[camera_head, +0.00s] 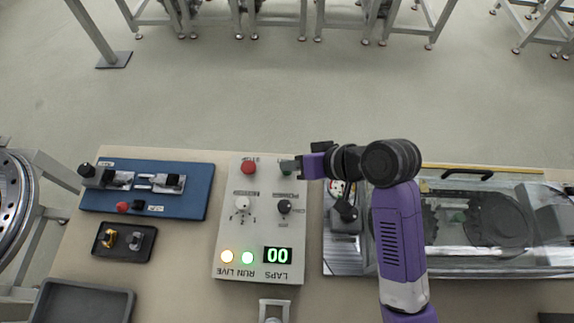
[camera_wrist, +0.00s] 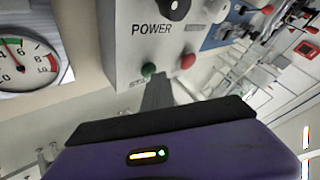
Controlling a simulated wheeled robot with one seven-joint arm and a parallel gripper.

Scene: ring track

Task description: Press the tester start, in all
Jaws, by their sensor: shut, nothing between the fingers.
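The tester is a light grey control box (camera_head: 230,272) on the bench, with its labels upside down in the head view. Its green button (camera_head: 286,170) is at the far edge, partly hidden by my gripper (camera_head: 291,166). In the wrist view the green button (camera_wrist: 148,70) sits right at the tip of my shut, empty fingers (camera_wrist: 157,88); I cannot tell whether they touch it. A red button (camera_head: 248,167) is beside it, also seen in the wrist view (camera_wrist: 187,61).
A white knob (camera_head: 242,203) and a black POWER knob (camera_head: 284,206) are on the box. A blue board (camera_head: 200,198) with fittings and a black tray (camera_head: 104,252) lie left. A clear-covered gear track (camera_head: 470,265) is right. A dial gauge (camera_wrist: 22,62) is in the wrist view.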

